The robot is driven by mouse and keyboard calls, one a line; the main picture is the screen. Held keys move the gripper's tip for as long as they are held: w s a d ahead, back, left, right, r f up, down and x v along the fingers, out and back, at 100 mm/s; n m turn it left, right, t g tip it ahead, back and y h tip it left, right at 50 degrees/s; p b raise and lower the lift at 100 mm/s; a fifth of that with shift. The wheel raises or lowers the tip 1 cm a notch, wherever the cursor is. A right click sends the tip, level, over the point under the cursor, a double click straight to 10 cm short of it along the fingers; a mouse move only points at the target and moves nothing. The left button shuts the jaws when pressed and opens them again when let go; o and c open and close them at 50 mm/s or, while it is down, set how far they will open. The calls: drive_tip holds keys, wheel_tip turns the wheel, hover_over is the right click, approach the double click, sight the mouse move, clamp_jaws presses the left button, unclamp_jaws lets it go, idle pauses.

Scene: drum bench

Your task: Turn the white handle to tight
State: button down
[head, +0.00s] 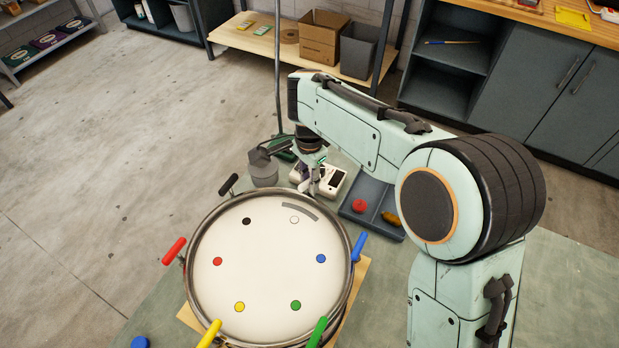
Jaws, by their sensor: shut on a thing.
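The round drum (268,275) lies on the bench with its pale head facing up and a metal rim around it. Coloured dots mark the head, and the white dot (294,220) is near the far right rim, beside a grey arc mark (300,211). My gripper (311,188) reaches down at the rim by the white dot. It is shut on the white handle there. The handle is mostly hidden by the gripper and blends with a white device behind, so its angle cannot be told.
Black (228,185), red (174,251), yellow (209,334), green (317,332) and blue (359,247) handles stick out around the rim. Behind are a grey canister (263,172), a white device (333,181) and a dark tray (376,221) holding a red object (360,206).

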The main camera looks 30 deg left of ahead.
drive_tip(key=m, duration=1.3)
drive_tip(key=shift+m, duration=0.4)
idle(0.4)
drive_tip(key=c, duration=1.1)
unclamp_jaws()
wheel_tip(320, 180, up, 12)
